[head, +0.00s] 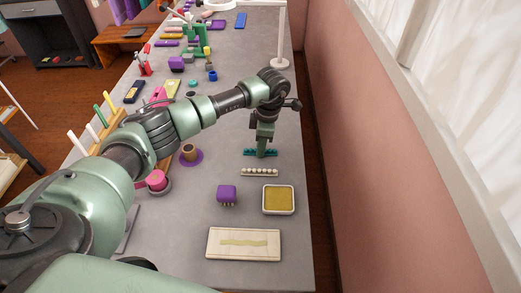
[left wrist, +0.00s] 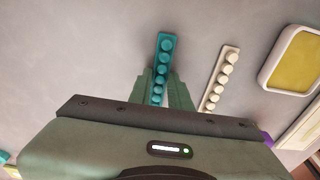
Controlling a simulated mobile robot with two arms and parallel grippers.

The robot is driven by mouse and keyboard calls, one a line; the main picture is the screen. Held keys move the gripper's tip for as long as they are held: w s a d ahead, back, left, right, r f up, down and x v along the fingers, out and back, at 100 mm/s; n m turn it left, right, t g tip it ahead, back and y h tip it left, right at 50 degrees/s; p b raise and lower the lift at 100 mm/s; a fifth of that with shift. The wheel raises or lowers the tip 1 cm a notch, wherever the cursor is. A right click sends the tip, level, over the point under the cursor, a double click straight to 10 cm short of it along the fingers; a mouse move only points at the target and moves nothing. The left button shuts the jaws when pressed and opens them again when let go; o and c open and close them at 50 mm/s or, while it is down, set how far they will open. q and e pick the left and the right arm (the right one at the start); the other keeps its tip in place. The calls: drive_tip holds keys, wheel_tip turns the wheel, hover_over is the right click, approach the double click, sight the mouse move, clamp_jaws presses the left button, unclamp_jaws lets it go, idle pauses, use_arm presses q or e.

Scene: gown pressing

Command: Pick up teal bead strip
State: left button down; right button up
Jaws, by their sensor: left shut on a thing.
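The teal bead strip (head: 249,153) lies on the grey table under my left gripper (head: 261,149), with an end showing on each side of the fingers. In the left wrist view the teal strip (left wrist: 166,52) runs between the fingers of my left gripper (left wrist: 163,88), which is shut on it. Its near end is partly hidden by the gripper body. I cannot tell if the strip is lifted off the table. My right gripper is not in view.
A cream bead strip (head: 260,173) lies just in front of the teal one. A yellow-filled square tray (head: 278,212), a purple block (head: 227,194) and a pale board (head: 214,244) are nearer. A spool on a purple disc (head: 190,154) stands left. A wall borders the right.

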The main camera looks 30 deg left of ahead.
use_arm(q)
drive_tip(key=shift+r, duration=0.1)
drive_tip(key=shift+r+b, duration=0.3)
drive_tip(key=shift+r, duration=0.35)
wheel_tip(320, 180, up, 18)
drive_tip(key=b, duration=0.3)
drive_tip(key=shift+r+b, duration=0.25)
drive_tip(key=shift+b, duration=0.1)
drive_tip(key=c, duration=2.1)
unclamp_jaws()
clamp_jaws()
